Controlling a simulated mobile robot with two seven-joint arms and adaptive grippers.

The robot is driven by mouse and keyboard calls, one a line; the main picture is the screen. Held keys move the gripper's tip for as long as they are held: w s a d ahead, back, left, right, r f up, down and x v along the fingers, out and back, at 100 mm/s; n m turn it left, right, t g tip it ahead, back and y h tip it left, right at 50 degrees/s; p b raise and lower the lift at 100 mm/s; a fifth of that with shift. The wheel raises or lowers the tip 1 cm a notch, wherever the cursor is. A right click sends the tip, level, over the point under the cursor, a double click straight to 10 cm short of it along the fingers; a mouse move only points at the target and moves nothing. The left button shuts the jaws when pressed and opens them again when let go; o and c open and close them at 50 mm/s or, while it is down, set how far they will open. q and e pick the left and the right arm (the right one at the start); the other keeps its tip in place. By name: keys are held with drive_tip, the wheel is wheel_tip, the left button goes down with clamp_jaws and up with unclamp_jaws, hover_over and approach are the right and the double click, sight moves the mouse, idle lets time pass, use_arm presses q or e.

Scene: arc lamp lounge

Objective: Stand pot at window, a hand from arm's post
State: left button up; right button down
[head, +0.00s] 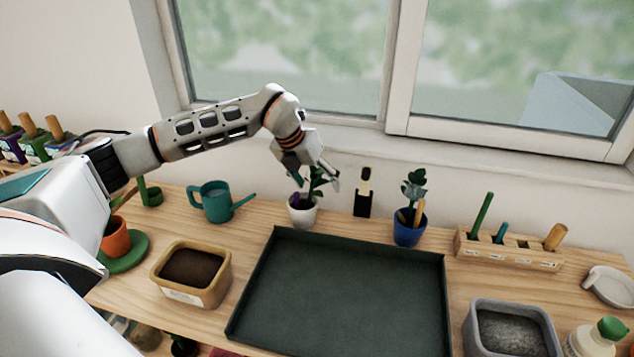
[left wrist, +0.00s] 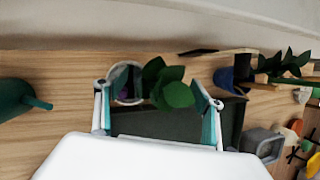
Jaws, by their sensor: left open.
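A white pot (head: 302,216) with a leafy plant and something purple in it stands on the wooden bench by the wall, under the window (head: 290,50). My left gripper (head: 318,178) is open just above it, among the leaves. In the left wrist view the white pot (left wrist: 126,98) shows between the spread fingers, nearer the left one, with leaves partly covering it. I cannot tell whether a finger touches it. A blue pot (head: 408,236) with a plant and a wooden-handled tool stands to the right. My right gripper is not in view.
A dark green tray (head: 345,335) fills the middle of the bench. A teal watering can (head: 216,206), a soil tub (head: 222,275) and an orange pot (head: 116,240) are left. A black tool (head: 363,205) stands between the plants. A wooden rack (head: 505,256) is right. The windowsill (head: 480,160) looks bare.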

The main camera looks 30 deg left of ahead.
use_arm(q)
drive_tip(key=v, duration=1.2)
drive_tip(key=shift+s, duration=0.1)
